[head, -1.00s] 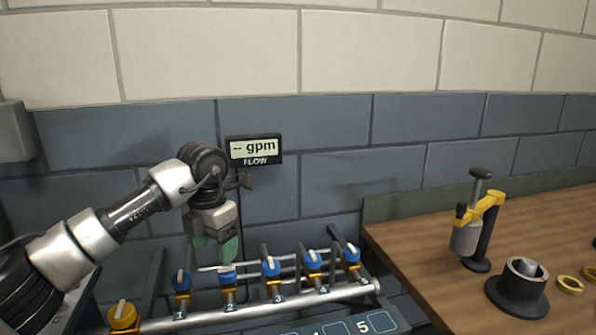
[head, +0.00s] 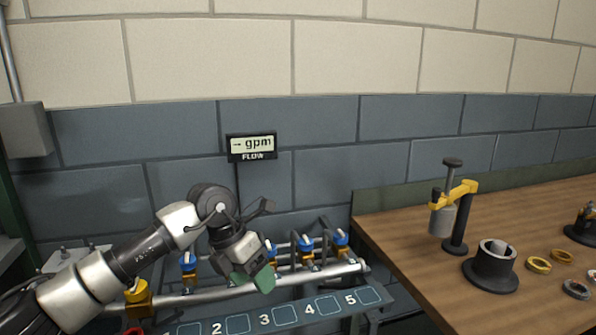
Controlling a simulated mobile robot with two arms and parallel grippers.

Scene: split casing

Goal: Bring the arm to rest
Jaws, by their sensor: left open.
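My left arm comes in from the left in the head view. My left gripper (head: 257,280) has greenish finger pads and points down and to the right. It hangs in front of the pipe manifold (head: 312,279) and hides part of it, including at least one of its blue-handled valves. The jaws are open and I see nothing between them. I cannot tell how far the gripper is from the pipe. My right gripper is not in view.
A numbered panel (head: 283,315) lies below the manifold. A flow display (head: 251,147) hangs on the wall. At right, a wooden bench (head: 400,255) holds a yellow-and-black press (head: 455,205), a dark flanged part (head: 491,268) and several rings (head: 538,265). A yellow valve (head: 138,291) stands at left.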

